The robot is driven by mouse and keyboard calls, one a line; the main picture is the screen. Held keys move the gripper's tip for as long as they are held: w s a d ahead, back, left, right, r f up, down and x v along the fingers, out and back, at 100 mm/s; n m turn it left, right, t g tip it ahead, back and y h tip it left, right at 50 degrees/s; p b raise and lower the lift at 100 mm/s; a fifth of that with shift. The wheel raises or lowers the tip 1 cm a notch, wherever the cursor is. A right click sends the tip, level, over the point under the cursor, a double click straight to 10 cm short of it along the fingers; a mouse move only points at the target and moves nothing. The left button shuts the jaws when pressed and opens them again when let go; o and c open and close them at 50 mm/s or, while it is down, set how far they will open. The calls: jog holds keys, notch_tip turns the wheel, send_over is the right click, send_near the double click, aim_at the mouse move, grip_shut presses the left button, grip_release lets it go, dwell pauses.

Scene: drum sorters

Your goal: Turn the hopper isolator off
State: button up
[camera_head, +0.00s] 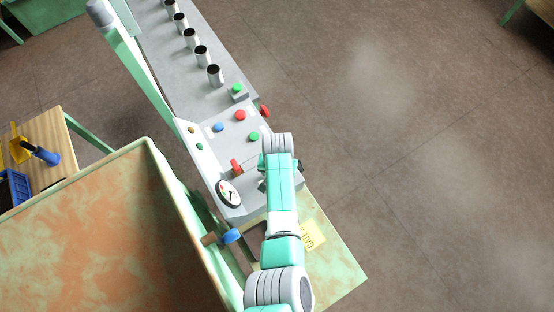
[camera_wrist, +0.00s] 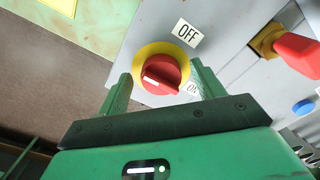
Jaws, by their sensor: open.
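In the wrist view a red rotary knob (camera_wrist: 160,72) sits on a yellow round plate on the grey panel, with an OFF label (camera_wrist: 187,32) above right of it and an ON label (camera_wrist: 192,88) below right. A short white mark shows on the knob's face. My gripper (camera_wrist: 163,78) is open, with one green finger on each side of the knob; I cannot tell whether either finger touches it. In the head view my gripper (camera_head: 262,178) is over the right side of the control panel (camera_head: 205,155), and my arm hides the knob.
A red handle on a yellow base (camera_wrist: 298,52) stands close right of the knob. The panel also has a gauge (camera_head: 229,192), a blue button (camera_head: 218,127) and red and green buttons. A large rusty hopper (camera_head: 90,225) is at left. Floor at right is clear.

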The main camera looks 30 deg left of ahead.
jog(key=shift+f, duration=0.15)
jog(key=c, duration=1)
jog(key=n, duration=0.4)
jog(key=shift+d, duration=0.1)
jog(key=n+b, duration=0.1)
jog(key=n, duration=0.3)
jog(key=shift+w+d+n, duration=0.1)
jog(key=shift+w+n, duration=0.05)
jog(key=shift+n, duration=0.25)
jog(key=n, duration=0.4)
jog(key=shift+w, duration=0.1)
jog(key=shift+w+n+b, duration=0.1)
jog(key=shift+n+b, duration=0.2)
jog(key=shift+n, duration=1.8)
